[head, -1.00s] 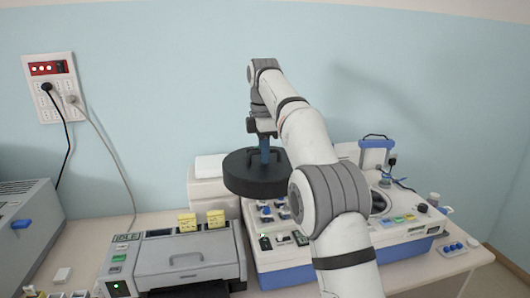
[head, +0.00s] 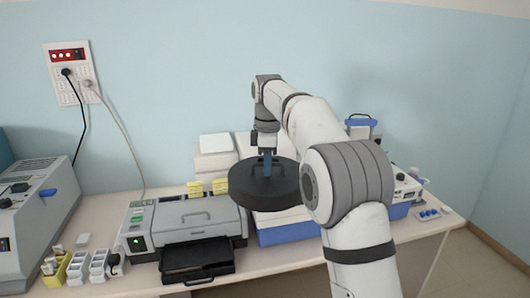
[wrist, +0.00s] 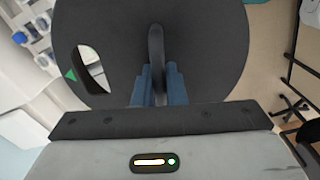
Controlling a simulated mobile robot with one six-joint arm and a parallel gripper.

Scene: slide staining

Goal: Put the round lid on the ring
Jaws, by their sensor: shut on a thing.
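The round lid (head: 243,187) is a wide dark disc with a raised handle. My gripper (head: 266,165) is shut on the handle and holds the lid roughly level in the air, in front of the blue-and-white machine (head: 285,233) in the head view. In the wrist view my blue fingers (wrist: 158,82) pinch the handle (wrist: 156,45). The lid (wrist: 210,45) fills most of that view, with an oval opening and a green triangle on its left. I cannot make out the ring now; my arm and the lid cover much of the machine.
A grey printer-like device (head: 190,218) with a black tray (head: 197,260) stands left of the machine. White boxes (head: 215,155) stand behind. Another grey device (head: 40,205) is at far left. A small blue-and-white rack (head: 428,213) lies at the bench's right.

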